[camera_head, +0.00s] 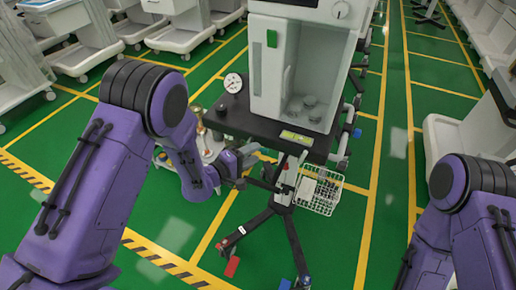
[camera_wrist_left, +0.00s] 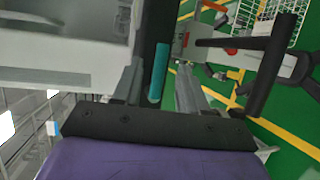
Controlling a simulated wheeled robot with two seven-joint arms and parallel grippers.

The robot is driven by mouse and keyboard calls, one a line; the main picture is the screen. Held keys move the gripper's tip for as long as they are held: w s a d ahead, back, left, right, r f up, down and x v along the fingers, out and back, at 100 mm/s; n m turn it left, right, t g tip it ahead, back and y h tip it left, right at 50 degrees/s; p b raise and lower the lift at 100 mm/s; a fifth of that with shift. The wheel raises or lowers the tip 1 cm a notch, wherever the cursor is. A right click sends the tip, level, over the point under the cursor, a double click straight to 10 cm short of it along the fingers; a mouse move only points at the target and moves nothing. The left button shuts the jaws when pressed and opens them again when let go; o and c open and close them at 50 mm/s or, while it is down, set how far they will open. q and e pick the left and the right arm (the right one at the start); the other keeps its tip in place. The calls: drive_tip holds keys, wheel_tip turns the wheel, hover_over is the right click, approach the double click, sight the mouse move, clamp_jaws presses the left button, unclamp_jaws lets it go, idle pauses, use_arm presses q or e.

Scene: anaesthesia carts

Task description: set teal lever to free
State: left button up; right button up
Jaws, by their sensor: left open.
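The anaesthesia cart (camera_head: 300,70) stands in front of me with a dark worktop and a leg base under it. The teal lever (camera_wrist_left: 158,73) shows in the left wrist view as a short upright bar on a dark part of the cart. My left gripper (camera_head: 258,163) is just under the front of the worktop. Its two fingers stand apart in the left wrist view, one on each side of the lever in the picture; I cannot tell whether they touch it. In the head view the lever is hidden or too small to make out. My right gripper is out of view.
A white wire basket (camera_head: 318,196) hangs beside the cart's column. A black handle bar (camera_wrist_left: 268,70) is right of the gripper in the left wrist view. A red pedal (camera_head: 232,266) is on the cart's base. Other carts stand behind; green floor is free at front.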

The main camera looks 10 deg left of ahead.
use_arm(q)
drive_tip(key=shift+x, duration=1.5)
clamp_jaws()
drive_tip(key=n, duration=0.1)
drive_tip(key=r+n+h, duration=0.1)
drive_tip(key=n, duration=0.1)
drive_tip(key=shift+a+t, duration=0.25)
drive_tip(key=shift+t, duration=0.15)
drive_tip(key=shift+a+r+n+t+h+b, duration=0.1)
drive_tip(key=shift+r+n+t+h+b, duration=0.15)
drive_tip(key=shift+n, duration=0.35)
drive_tip(key=shift+a+r+n+t+h+b, duration=0.1)
drive_tip(key=shift+n+t+h+b, duration=0.2)
drive_tip(key=shift+n, duration=0.3)
drive_tip(key=shift+w+a+r+n+t+y+b, duration=0.1)
drive_tip(key=shift+a+r+n+t+y+b, duration=0.55)
drive_tip(key=shift+n, duration=1.2)
drive_tip(key=shift+w+a+n+t+h+b, duration=0.2)
drive_tip(key=shift+n+t+b, duration=0.85)
drive_tip(key=shift+n, duration=0.75)
drive_tip(key=shift+a+r+n+t+y+b, duration=0.3)
drive_tip(key=shift+a+n+t+b, duration=0.55)
drive_tip(key=shift+n, duration=1)
drive_tip(key=shift+d, duration=0.3)
